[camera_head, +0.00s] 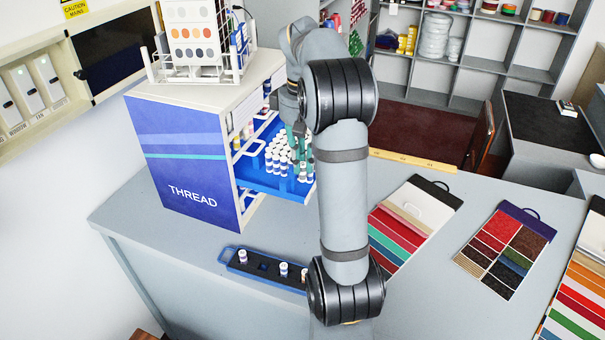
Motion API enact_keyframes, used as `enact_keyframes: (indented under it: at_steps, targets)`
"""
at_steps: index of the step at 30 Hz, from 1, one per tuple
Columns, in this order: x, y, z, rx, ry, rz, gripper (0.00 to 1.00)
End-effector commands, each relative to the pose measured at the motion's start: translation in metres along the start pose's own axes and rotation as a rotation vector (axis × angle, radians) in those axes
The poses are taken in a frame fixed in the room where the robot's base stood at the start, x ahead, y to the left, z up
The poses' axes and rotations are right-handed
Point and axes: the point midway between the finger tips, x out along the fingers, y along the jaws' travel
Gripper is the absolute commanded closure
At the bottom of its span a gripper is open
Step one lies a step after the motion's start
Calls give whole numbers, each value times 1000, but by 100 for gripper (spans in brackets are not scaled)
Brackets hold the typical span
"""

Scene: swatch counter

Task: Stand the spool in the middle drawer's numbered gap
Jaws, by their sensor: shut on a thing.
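A blue drawer (244,177) is pulled out of the thread cabinet (180,150), with rows of white-topped spools (277,160) standing in it. My gripper (300,154) is pointed down over the right part of this drawer, close to the spools. It is shut on a spool, but the fingers and my arm hide most of it. I cannot tell whether the held spool touches the drawer. The numbered gap cannot be made out; the spools and my arm cover that part.
A dark tray with a blue rim (226,257) lies on the counter (190,262) with a few spools in it, partly behind my arm. A wire rack of colour cards (192,38) stands on the cabinet. Swatch boards (503,250) lie at right.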

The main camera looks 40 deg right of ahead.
Motion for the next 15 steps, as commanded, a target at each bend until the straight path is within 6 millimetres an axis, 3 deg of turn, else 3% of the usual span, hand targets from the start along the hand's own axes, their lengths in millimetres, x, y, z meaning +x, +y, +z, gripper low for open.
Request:
enact_keyframes:
  at_steps: [9, 15]
  targets:
    - [39, -1, 0, 0, -3, -2, 97]
    - [40, 0, -1, 0, 0, -1, 97]
